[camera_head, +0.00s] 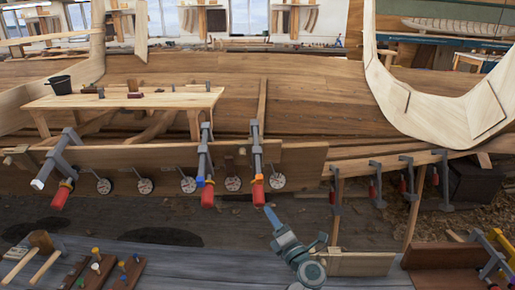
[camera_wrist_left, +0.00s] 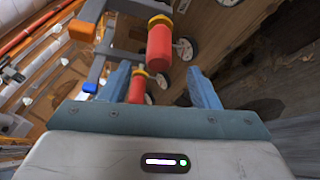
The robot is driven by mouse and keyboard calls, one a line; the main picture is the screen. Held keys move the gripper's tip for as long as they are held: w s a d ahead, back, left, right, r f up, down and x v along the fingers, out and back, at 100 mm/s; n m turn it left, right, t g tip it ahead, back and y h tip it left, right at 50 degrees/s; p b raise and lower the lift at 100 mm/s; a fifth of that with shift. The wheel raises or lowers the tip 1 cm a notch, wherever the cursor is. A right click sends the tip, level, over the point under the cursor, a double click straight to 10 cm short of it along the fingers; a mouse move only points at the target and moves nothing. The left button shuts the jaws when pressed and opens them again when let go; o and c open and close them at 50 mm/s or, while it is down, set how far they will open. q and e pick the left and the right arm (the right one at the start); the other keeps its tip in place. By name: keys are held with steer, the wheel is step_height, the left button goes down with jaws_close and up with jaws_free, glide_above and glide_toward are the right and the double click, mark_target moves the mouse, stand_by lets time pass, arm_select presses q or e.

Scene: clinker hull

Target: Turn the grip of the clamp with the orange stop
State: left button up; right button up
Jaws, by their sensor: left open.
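The clamp with the orange stop (camera_head: 257,151) is the rightmost of the three on the plank in the head view. Its red grip (camera_head: 258,193) hangs below with an orange-yellow collar. In the left wrist view the orange stop (camera_wrist_left: 82,31) is at the upper left, and the red grip (camera_wrist_left: 159,48) stands beyond my fingertips. My left gripper (camera_head: 269,212) is open, just below and right of that grip, apart from it. The gripper's two blue fingers show in the wrist view (camera_wrist_left: 160,78). My right gripper is not in view.
The neighbouring clamp with the blue stop (camera_wrist_left: 90,88) has its red grip (camera_wrist_left: 137,88) visible between my fingers, farther off. A white-stopped clamp (camera_head: 38,184) is at the left. Round discs (camera_head: 278,181) line the plank. Several clamps (camera_head: 376,183) hang at the right.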

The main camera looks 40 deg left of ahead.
mark_target(260, 204)
arm_select(q)
steer(key=shift+s, duration=0.1)
steer(key=s+a+r+n+t+h, duration=0.1)
steer(key=s+r+n+t+h, duration=0.1)
steer(key=s+n+t+h, duration=0.35)
steer(key=w+a, duration=0.2)
steer(key=w, duration=0.1)
steer(key=w+a+n+g+p, duration=0.1)
steer(key=w+a, duration=0.1)
steer(key=w, duration=0.1)
steer(key=w+a+n+h, duration=0.1)
steer(key=w+a, duration=0.1)
steer(key=w, duration=0.1)
steer(key=shift+w+a+f+g+p, duration=0.15)
steer(key=shift+a+g+p, duration=0.1)
steer(key=shift+a+p, duration=0.15)
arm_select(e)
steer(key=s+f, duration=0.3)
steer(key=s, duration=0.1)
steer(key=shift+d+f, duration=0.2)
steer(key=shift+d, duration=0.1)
arm_select(q)
steer(key=shift+n, duration=0.25)
steer(key=shift+c, duration=0.5)
steer(key=c, duration=0.9)
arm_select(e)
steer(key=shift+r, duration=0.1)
